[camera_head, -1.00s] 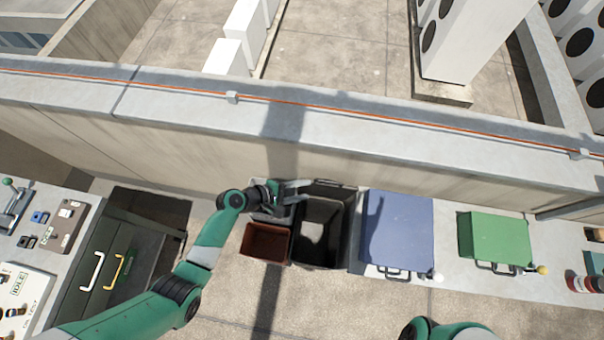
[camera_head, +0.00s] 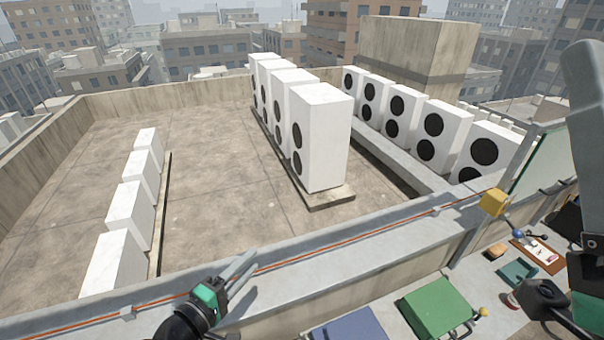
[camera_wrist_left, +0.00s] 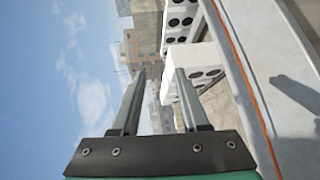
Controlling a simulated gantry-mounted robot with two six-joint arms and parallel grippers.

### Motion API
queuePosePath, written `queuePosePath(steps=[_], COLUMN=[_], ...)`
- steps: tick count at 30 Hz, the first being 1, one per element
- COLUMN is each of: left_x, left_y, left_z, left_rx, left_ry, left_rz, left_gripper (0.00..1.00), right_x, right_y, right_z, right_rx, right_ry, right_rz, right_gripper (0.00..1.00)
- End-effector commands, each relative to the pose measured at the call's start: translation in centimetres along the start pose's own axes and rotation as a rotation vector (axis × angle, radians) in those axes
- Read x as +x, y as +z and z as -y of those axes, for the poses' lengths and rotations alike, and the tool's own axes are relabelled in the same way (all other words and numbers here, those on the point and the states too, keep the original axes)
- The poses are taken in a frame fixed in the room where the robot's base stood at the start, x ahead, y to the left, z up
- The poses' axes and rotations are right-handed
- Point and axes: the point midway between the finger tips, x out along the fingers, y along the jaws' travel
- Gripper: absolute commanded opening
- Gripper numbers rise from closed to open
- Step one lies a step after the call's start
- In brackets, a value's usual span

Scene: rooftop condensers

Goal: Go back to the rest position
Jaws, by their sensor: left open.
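My left gripper (camera_head: 246,272) shows at the bottom of the head view, in front of the parapet, its two grey fingers spread apart and pointing up to the right. In the left wrist view the same gripper (camera_wrist_left: 160,90) has both fingers apart with nothing between them, against sky and white condensers. At the right edge of the head view a large grey part of my right arm (camera_head: 590,130) stands upright close to the camera, with green and black parts below it. Whether the right jaws are open does not show.
A parapet ledge (camera_head: 330,256) with an orange cable runs across in front. Below it are a blue lid (camera_head: 350,328), a green lid (camera_head: 436,308) and a teal tray (camera_head: 517,272). A yellow cube (camera_head: 494,202) is near the right. White condensers (camera_head: 322,130) stand beyond the parapet.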

Motion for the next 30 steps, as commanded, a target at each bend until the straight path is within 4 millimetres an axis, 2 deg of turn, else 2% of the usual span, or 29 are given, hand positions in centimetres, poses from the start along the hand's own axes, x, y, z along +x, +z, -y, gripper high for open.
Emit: queuePosePath(steps=[1, 2, 3, 5, 6, 8, 9, 11, 12, 14, 15, 18, 19, 23, 30], left_x=[-0.4, -0.7, -1.3, -2.7, -3.8, -6.0, -7.7, -10.7, -12.9, -16.6, -19.0, -24.6, -25.6, -26.0, -25.8], left_y=[0.3, 0.4, 0.6, 1.1, 1.4, 2.1, 2.6, 3.4, 3.9, 4.6, 4.9, 5.0, 4.9, 4.3, 4.3], left_z=[-5.2, -7.9, -11.4, -16.6, -19.9, -24.8, -27.9, -32.2, -34.9, -38.1, -39.7, -41.6, -41.8, -41.7, -41.5], left_rx=[0.103, 0.169, 0.257, 0.393, 0.483, 0.621, 0.713, 0.850, 0.942, 1.075, 1.159, 1.363, 1.423, 1.560, 1.579], left_ry=[0.068, 0.106, 0.157, 0.236, 0.288, 0.365, 0.417, 0.488, 0.533, 0.585, 0.607, 0.588, 0.556, 0.458, 0.447], left_rz=[-0.018, -0.035, -0.062, -0.111, -0.152, -0.224, -0.281, -0.382, -0.462, -0.595, -0.693, -0.954, -1.024, -1.117, -1.121], left_gripper=[0.45, 0.45, 0.45, 0.45, 0.45, 0.45, 0.45, 0.45, 0.45, 0.45, 0.45, 0.45, 0.45, 0.45, 0.45], right_x=[0.7, 0.8, 1.0, 1.4, 1.6, 1.9, 2.0, 2.3, 2.4, 2.5, 2.5, 2.4, 2.4, 2.4, 2.3], right_y=[-0.6, -0.8, -0.9, -1.2, -1.4, -1.7, -1.9, -2.1, -2.2, -2.3, -2.3, -2.2, -2.2, -2.2, -2.1], right_z=[0.0, 0.0, 0.0, 0.0, 0.0, 0.0, 0.0, 0.0, 0.0, 0.0, 0.0, 0.0, 0.0, 0.0, 0.0], right_rx=[0.000, 0.000, 0.000, 0.000, 0.000, 0.000, 0.000, 0.000, 0.000, 0.000, 0.000, 0.000, 0.000, 0.000, 0.000], right_ry=[0.000, 0.000, 0.000, 0.000, 0.000, 0.000, 0.000, 0.000, 0.000, 0.000, 0.000, 0.000, 0.000, 0.000, 0.000], right_rz=[0.000, 0.000, 0.000, 0.000, 0.000, 0.000, 0.000, 0.000, 0.000, 0.000, 0.000, 0.000, 0.000, 0.000, 0.000], right_gripper=[0.61, 0.61, 0.61, 0.61, 0.61, 0.61, 0.61, 0.61, 0.61, 0.61, 0.61, 0.61, 0.61, 0.61, 0.61])
